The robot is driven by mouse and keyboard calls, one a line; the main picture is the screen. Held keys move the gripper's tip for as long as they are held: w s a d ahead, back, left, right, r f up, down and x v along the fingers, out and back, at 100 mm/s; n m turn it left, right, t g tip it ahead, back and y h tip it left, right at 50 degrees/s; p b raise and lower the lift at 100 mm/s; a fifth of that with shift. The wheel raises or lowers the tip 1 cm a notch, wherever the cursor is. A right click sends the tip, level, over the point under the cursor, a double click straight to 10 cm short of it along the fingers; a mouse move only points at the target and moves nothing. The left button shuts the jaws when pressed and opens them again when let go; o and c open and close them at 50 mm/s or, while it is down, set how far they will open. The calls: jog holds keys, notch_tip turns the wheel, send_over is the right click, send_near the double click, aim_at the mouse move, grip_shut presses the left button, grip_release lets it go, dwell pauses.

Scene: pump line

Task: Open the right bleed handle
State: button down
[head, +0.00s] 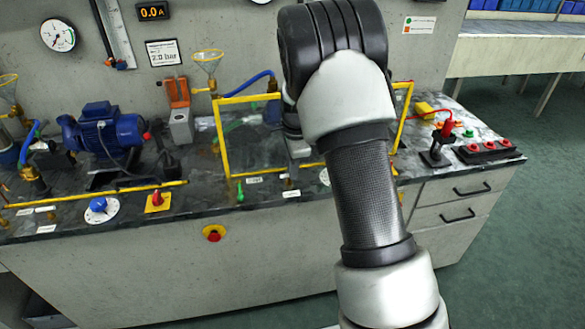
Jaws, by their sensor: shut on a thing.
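My arm rises from the lower right, bends at the top and covers the middle right of the bench in the head view. My gripper (298,147) shows only in part, low behind the left side of my arm and inside the yellow frame (224,140). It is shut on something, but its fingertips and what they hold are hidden. I cannot make out the right bleed handle; it may be hidden behind my arm or gripper. A small green handle (240,191) stands at the bench's front edge, apart from my gripper.
The yellow frame surrounds my gripper's area. A blue motor pump (101,129), a blue knob (99,205) and a red knob (157,199) are to the left. A black lever (437,146) and red sockets (488,149) are to the right. The floor at far right is clear.

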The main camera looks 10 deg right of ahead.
jog(key=n, duration=0.3)
jog(key=n+y, duration=0.1)
jog(key=n, duration=0.1)
jog(key=shift+w+d, duration=0.1)
jog(key=shift+w, duration=0.2)
jog(key=n, duration=0.2)
jog(key=n+p, duration=0.1)
jog(key=n+g, duration=0.1)
jog(key=n, duration=0.1)
jog(key=shift+w+r+n+y+p, duration=0.1)
jog(key=shift+w+n+y+p, duration=0.2)
jog(key=shift+y, duration=0.1)
jog(key=n, duration=0.3)
jog(key=shift+w+n+g+p, duration=0.15)
jog(key=shift+n+g+p, duration=0.15)
jog(key=shift+p, duration=0.1)
jog(key=shift+w+a+n+g+p, duration=0.1)
jog(key=shift+a+n+g+p, duration=0.1)
jog(key=shift+n, duration=0.6)
jog(key=shift+a+n+g+p, duration=0.1)
jog(key=shift+n+p, duration=0.1)
jog(key=shift+n, duration=0.6)
jog(key=c, duration=1.8)
grip_release()
